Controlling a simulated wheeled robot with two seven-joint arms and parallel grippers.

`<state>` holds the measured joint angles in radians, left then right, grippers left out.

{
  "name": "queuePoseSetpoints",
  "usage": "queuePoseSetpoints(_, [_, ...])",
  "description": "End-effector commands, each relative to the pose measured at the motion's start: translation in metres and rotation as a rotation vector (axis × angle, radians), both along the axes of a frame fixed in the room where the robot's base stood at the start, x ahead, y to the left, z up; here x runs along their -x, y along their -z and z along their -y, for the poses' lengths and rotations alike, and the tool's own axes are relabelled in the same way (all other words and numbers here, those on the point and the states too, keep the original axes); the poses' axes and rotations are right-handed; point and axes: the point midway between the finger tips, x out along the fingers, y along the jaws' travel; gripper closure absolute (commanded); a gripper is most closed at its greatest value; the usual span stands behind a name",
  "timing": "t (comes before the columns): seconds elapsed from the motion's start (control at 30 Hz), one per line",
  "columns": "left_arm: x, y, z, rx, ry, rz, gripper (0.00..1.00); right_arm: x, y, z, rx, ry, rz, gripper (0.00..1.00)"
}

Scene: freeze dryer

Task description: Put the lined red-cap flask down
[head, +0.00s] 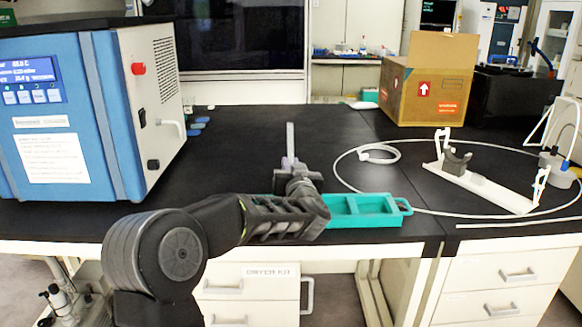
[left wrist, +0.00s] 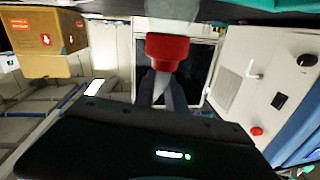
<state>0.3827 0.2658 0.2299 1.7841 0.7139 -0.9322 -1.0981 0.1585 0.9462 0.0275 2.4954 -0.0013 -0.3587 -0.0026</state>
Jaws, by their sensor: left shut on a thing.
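My left gripper (head: 298,182) is over the front of the black bench, at the left end of the teal tray (head: 366,210). The flask is hidden by my arm in the head view. I cannot tell whether its base touches the tray or bench. My right gripper is not in view.
The blue and white freeze dryer (head: 160,100) stands at the left. A cardboard box (head: 428,85) is at the back right. A white stand (head: 478,185) and a looped white tube (head: 345,180) lie at the right. The bench behind my gripper is mostly clear.

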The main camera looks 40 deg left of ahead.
Motion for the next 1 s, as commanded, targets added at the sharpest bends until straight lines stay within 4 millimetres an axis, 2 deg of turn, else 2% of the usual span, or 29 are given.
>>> queuePoseSetpoints(0.13, [0.0,0.003,0.0,-0.001,0.0,0.001,1.0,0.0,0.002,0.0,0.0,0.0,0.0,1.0])
queuePoseSetpoints(0.17, [0.0,0.002,0.0,0.0,0.0,0.0,0.82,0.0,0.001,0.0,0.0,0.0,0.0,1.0])
queuePoseSetpoints(0.4, [0.0,0.002,0.0,0.0,0.0,0.0,0.63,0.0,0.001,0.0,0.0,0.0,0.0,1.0])
queuePoseSetpoints(0.73, [0.0,-0.002,0.0,-0.001,0.0,0.001,0.63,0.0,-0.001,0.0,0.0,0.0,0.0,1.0])
queuePoseSetpoints(0.87, [0.008,-0.001,0.009,0.0,0.002,0.001,0.63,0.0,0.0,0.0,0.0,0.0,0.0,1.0])
queuePoseSetpoints(1.0, [0.024,-0.002,0.025,-0.002,0.002,0.001,0.63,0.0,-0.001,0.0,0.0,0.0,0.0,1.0])
